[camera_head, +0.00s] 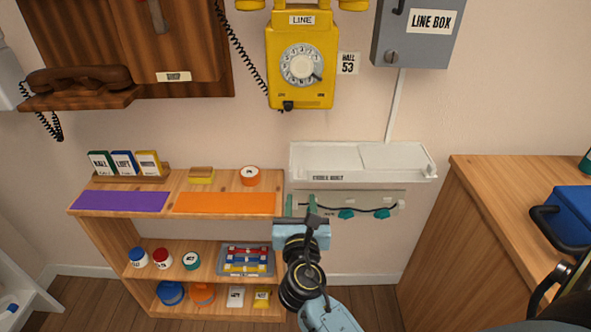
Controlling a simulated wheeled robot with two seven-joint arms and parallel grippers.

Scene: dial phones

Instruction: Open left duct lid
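The white cable duct (325,177) is on the wall in the middle, with a label on its front. Its top shows a left lid section (322,157) and a right lid section (392,158). Both look flat, and I cannot tell whether either is raised. My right gripper (300,206) is just below the duct's left part, in front of the panel under it. My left gripper is not in view.
A grey panel (368,199) with teal clips and a black cable is under the duct. A wooden shelf (180,182) with small items stands left. A wooden cabinet (480,190) stands right. A yellow phone (302,68) and a grey line box (415,35) hang above.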

